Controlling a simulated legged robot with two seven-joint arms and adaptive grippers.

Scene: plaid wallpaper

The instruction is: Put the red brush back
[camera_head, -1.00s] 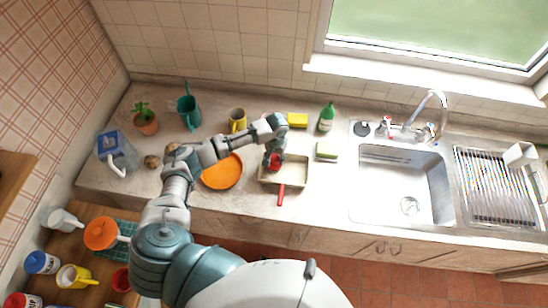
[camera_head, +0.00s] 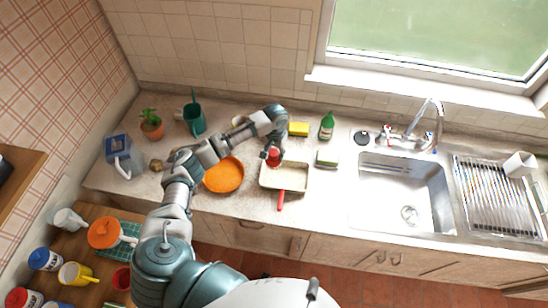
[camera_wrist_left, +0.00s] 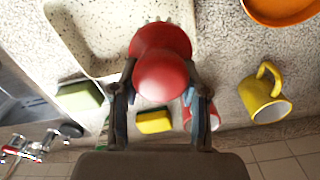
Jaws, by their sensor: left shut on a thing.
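The red brush (camera_wrist_left: 162,65) has a rounded red body, with pale bristle tips at its far end in the left wrist view. My left gripper (camera_wrist_left: 160,88) is shut on it, one finger on each side. In the head view the brush (camera_head: 274,158) and my left gripper (camera_head: 271,153) are over the back left part of a cream, speckled pan (camera_head: 293,180) with a red handle. I cannot tell whether the bristles touch the pan. A small red thing (camera_wrist_left: 212,117) is partly hidden behind one finger in the wrist view. My right gripper is out of view.
An orange dish (camera_head: 224,175) lies left of the pan. A yellow mug (camera_wrist_left: 262,97) stands nearby. A yellow sponge (camera_head: 299,129), a green bottle (camera_head: 327,126) and a green-topped sponge (camera_head: 327,158) are behind and right of the pan. The sink (camera_head: 405,185) is further right.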

